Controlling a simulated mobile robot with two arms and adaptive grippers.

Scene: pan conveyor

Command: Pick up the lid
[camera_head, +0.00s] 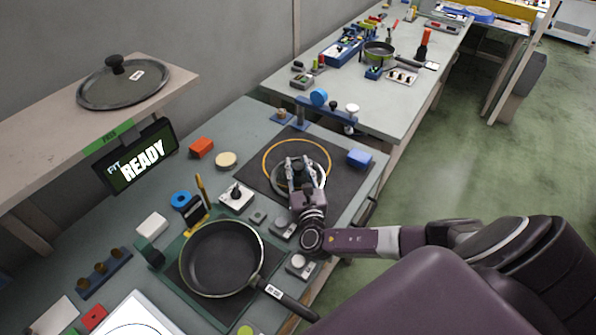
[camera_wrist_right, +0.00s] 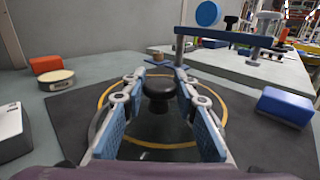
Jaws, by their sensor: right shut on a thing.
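A round glass lid (camera_head: 318,184) with a pale rim lies on a dark mat, inside a yellow ring. My right gripper (camera_head: 298,166) is over its middle, partly hiding it. In the right wrist view, the lid's black knob (camera_wrist_right: 158,90) stands between the blue-padded fingers of the right gripper (camera_wrist_right: 159,80), which is shut on it. The lid looks level; I cannot tell whether it touches the mat. A second glass lid (camera_head: 124,85) with a black knob rests on the shelf at the left. My left gripper is not in view.
A black frying pan (camera_head: 222,258) sits on a green mat in front, its handle pointing to the lower right. A blue block (camera_head: 360,158) is right of the ring; an orange block (camera_head: 201,148) and round tin (camera_head: 226,160) are left. A "READY" screen (camera_head: 139,160) hangs under the shelf.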

